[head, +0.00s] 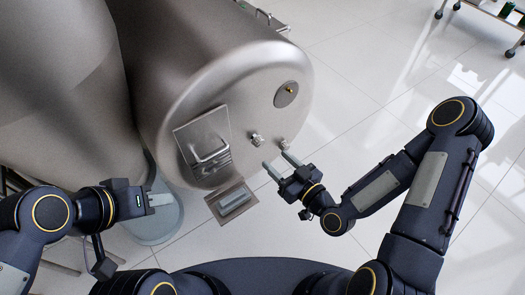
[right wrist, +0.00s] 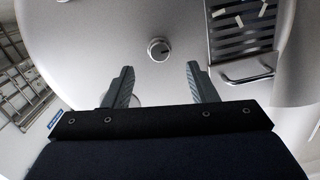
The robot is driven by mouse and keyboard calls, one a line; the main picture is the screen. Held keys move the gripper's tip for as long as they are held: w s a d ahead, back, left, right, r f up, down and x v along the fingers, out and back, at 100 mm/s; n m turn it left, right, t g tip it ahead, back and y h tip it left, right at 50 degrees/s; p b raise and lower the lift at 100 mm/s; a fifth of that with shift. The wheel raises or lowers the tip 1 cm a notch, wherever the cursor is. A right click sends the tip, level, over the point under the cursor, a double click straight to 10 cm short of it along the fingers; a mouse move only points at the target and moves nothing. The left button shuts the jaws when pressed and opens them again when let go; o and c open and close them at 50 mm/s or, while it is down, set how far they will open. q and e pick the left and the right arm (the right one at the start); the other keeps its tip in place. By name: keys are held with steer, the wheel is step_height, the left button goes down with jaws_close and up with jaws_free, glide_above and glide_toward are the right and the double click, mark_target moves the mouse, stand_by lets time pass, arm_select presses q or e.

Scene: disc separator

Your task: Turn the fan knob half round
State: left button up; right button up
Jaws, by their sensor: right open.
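Two small metal knobs sit on the round front of the steel drum, a left knob (head: 257,139) and a right knob (head: 282,143). I see no label that tells which is the fan knob. My right gripper (head: 278,161) is open and empty, with its fingers pointing at the drum front just below the knobs. In the right wrist view one round knob (right wrist: 159,49) with a dark mark lies beyond and between the open fingertips, untouched. A pale rounded bit beside the left finger is mostly hidden. My left gripper (head: 163,200) is away at the lower left, holding nothing visible.
A hatch with a bar handle (head: 211,155) is left of the knobs, with a small tray (head: 234,201) below it. A round plate (head: 285,94) is above. A pale blue round base (head: 160,225) stands near my left gripper.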

mark_target(261, 145)
arm_select(q)
steer(key=shift+w+a+f, duration=0.15)
steer(key=shift+w+f, duration=0.1)
steer(key=shift+f, duration=0.05)
arm_select(e)
steer(key=shift+m+t, duration=0.5)
steer(key=shift+t, duration=0.1)
steer(key=x, duration=0.7)
steer(key=shift+w+a+f, duration=0.25)
steer(key=shift+a+f, duration=0.05)
steer(key=shift+a, duration=0.05)
steer(key=c, duration=1)
arm_select(q)
steer(key=shift+f, duration=0.1)
arm_select(e)
steer(key=shift+o, duration=0.2)
arm_select(q)
steer(key=shift+f, duration=0.1)
